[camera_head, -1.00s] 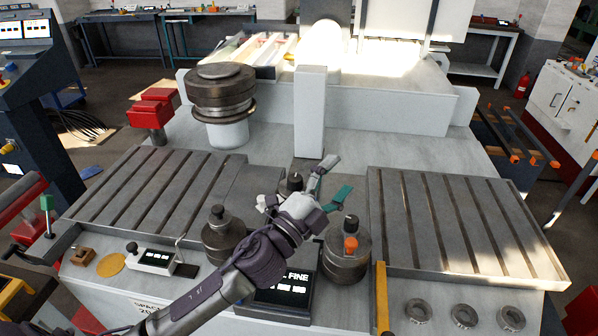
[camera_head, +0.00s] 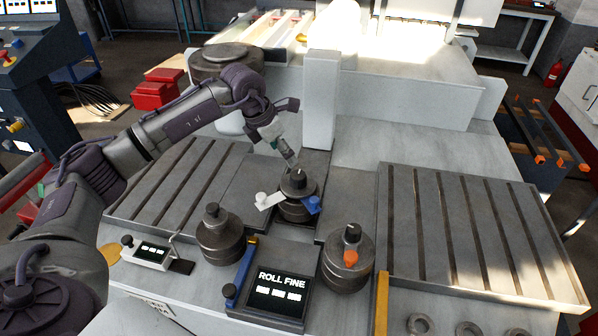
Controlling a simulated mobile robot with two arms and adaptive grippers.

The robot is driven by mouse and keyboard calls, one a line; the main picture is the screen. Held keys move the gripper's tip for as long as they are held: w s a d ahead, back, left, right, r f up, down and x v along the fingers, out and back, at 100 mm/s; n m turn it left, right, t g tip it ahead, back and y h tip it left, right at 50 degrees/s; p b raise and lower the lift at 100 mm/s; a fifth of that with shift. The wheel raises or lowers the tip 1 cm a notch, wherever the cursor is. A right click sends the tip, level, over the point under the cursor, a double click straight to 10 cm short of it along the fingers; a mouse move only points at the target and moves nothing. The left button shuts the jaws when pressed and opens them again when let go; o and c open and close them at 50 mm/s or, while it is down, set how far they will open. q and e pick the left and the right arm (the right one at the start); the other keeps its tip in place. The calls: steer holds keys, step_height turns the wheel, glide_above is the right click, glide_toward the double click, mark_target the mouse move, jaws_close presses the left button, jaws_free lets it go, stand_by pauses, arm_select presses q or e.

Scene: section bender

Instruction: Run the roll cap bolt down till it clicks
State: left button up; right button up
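The middle bending roll (camera_head: 297,208) stands between two front rolls and has a dark cap bolt (camera_head: 298,177) on top. My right gripper is out of view.
The left front roll (camera_head: 220,238) and the right front roll (camera_head: 348,260), with an orange piece, flank a display (camera_head: 277,292) reading "ROLL FINE". A white post (camera_head: 321,100) stands behind the middle roll.

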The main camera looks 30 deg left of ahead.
mark_target(298, 174)
arm_select(q)
steer(key=p+x, duration=0.3)
steer(key=x, duration=0.7)
steer(key=shift+w+d+r, duration=0.1)
steer(key=shift+w+d+f, duration=0.1)
steer(key=shift+w+f, duration=0.1)
steer(key=shift+f, duration=0.45)
steer(key=c, duration=1.2)
steer(key=shift+o, duration=0.2)
steer(key=shift+f+m+b, duration=0.1)
steer(key=shift+m+b, duration=0.2)
steer(key=shift+b, duration=0.35)
steer(key=m+g+h+b, duration=0.1)
steer(key=m+b, duration=0.3)
steer(key=b, duration=0.1)
steer(key=m+g+h+b, duration=0.1)
steer(key=m+b, duration=0.3)
steer(key=b, duration=0.2)
steer(key=shift+w+g, duration=0.1)
steer(key=shift+g, duration=0.2)
steer(key=m+g+b, duration=0.1)
steer(key=m+b, duration=0.1)
steer(key=m, duration=0.1)
steer(key=shift+m+b, duration=0.4)
steer(key=shift+m+g+b, duration=0.85)
steer(key=shift+m+g, duration=0.15)
steer(key=shift+m, duration=1.2)
